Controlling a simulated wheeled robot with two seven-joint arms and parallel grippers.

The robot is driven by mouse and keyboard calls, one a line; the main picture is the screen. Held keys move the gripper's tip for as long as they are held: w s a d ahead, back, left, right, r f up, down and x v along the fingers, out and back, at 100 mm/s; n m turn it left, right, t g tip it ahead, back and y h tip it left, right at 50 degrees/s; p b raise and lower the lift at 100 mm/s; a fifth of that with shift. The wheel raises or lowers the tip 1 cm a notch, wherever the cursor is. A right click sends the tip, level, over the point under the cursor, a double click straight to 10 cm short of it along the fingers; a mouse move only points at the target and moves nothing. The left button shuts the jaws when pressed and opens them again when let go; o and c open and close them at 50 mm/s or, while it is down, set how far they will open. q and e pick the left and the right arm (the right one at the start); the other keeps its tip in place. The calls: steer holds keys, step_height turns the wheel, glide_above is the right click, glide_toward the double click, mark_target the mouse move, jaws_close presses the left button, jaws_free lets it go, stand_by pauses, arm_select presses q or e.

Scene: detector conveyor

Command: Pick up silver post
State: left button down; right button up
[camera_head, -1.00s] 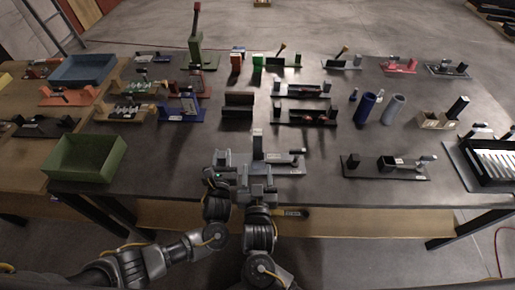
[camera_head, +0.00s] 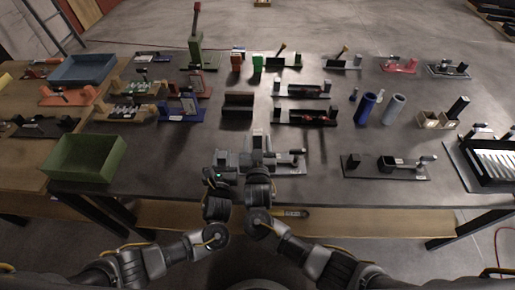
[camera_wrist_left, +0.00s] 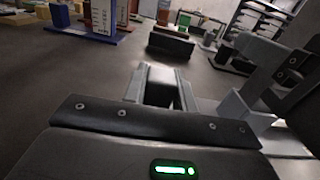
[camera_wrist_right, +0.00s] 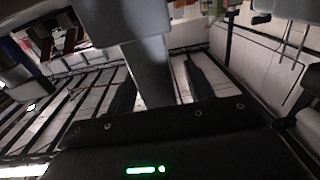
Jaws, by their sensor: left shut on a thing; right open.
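The silver post (camera_wrist_right: 148,65) stands between the fingers of my right gripper (camera_wrist_right: 160,85) in the right wrist view. I cannot tell whether the fingers touch it. In the head view my right gripper (camera_head: 259,145) is open at the post's place, at the left end of a small grey fixture (camera_head: 290,168), and largely hides the post. My left gripper (camera_head: 226,160) is just left of it, low over the table. In the left wrist view it is shut on a grey piece (camera_wrist_left: 160,77), largely hidden by the jaws.
The two grippers are very close together. A brown block (camera_head: 238,104) and a black fixture (camera_head: 306,118) stand behind them. A green bin (camera_head: 87,158) is at left, and another black fixture (camera_head: 388,167) is at right. Bare table lies between the green bin and my left gripper.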

steer(key=shift+w, duration=0.25)
jaws_close()
steer(key=shift+r, duration=0.1)
stand_by(0.3)
steer(key=shift+r, duration=0.2)
step_height(320, 180, up, 7)
steer(key=s, duration=1.8)
steer(key=shift+f, duration=0.25)
steer(key=shift+d, duration=0.1)
arm_select(q)
steer(key=c, duration=1)
jaws_free()
steer(key=shift+c, duration=0.2)
